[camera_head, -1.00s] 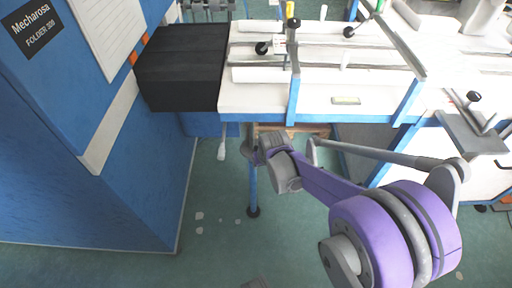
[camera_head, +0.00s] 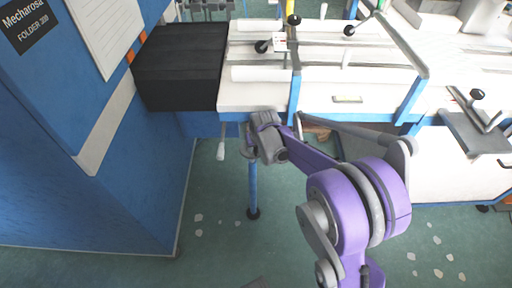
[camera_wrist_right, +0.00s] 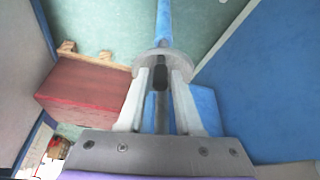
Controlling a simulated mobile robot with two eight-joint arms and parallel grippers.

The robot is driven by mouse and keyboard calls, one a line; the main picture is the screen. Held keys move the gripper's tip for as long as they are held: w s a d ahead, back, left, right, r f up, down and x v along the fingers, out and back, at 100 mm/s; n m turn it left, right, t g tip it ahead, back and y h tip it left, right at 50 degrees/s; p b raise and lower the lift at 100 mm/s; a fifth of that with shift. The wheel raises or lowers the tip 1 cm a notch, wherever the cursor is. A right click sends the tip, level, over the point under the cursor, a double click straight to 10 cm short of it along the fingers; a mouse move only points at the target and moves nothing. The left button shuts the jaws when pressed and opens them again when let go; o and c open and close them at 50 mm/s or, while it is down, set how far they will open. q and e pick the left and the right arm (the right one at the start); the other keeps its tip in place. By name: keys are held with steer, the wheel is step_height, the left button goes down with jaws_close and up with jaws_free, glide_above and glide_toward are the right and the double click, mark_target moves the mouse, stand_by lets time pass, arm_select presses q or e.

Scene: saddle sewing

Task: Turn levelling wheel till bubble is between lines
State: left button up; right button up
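The levelling wheel (camera_wrist_right: 187,56) is a grey disc around the blue leg (camera_wrist_right: 164,15) in the right wrist view. In the head view the leg (camera_head: 253,185) stands below the machine's front, and my right gripper largely hides the wheel. My right gripper (camera_head: 258,143) is at the wheel. In the right wrist view its two pale fingers (camera_wrist_right: 163,76) stand apart at the wheel, with a dark spindle between them. Whether they touch the rim, I cannot tell.
A blue cabinet (camera_head: 110,185) stands close on the left, with a black box (camera_head: 180,65) beside the white machine bed (camera_head: 260,94). A pale lever (camera_head: 221,150) hangs left of the leg. A reddish box (camera_wrist_right: 85,93) lies left in the wrist view. Green floor is open in front.

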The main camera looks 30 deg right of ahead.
jaws_close()
steer(key=shift+a, duration=0.1)
steer(key=shift+w+a+m+g+h, duration=0.15)
steer(key=shift+a+m+g+h, duration=0.2)
steer(key=shift+m, duration=0.85)
steer(key=shift+w+a+m+h, duration=0.15)
steer(key=shift+m+h, duration=0.1)
steer(key=shift+m, duration=0.35)
steer(key=shift+s+a+m+h, duration=0.1)
steer(key=shift+a+m+h, duration=0.1)
steer(key=shift+m, duration=0.4)
steer(key=shift+o, duration=1.9)
jaws_free()
steer(key=shift+w, duration=0.1)
